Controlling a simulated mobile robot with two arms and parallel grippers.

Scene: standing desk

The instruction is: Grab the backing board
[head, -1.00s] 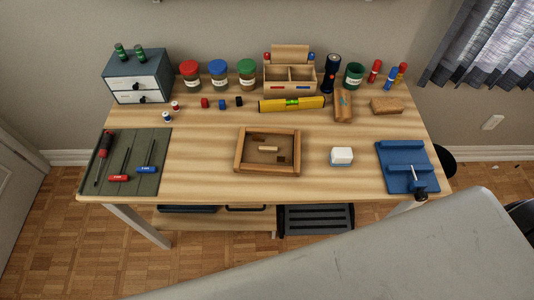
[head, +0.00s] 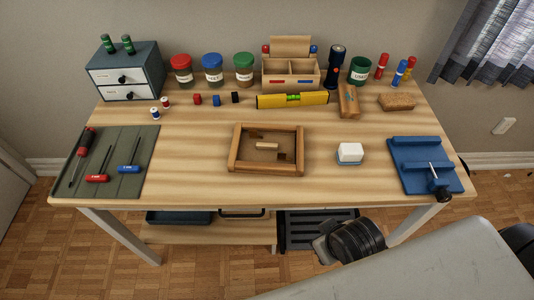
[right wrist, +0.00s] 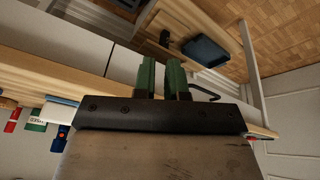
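The brown backing board (head: 258,158) appears to be the panel lying inside the square wooden frame (head: 234,163) on the desk's middle. A small light wood bar (head: 267,147) sits on it, and darker patches show near its edges. My right gripper (right wrist: 161,78) shows two green fingers with a narrow, empty gap in the right wrist view. It is at the desk's front edge, away from the frame. A dark, rounded part of my right arm shows below the desk front in the head view. My left gripper is not in view.
A white block (head: 350,152) and a blue fixture (head: 424,165) stand right of the frame. A mat (head: 128,184) with screwdrivers lies left. A yellow level (head: 292,99) and organizer (head: 291,82) are behind. Bare desk surrounds the frame. A blue tray (right wrist: 205,52) sits on the lower shelf.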

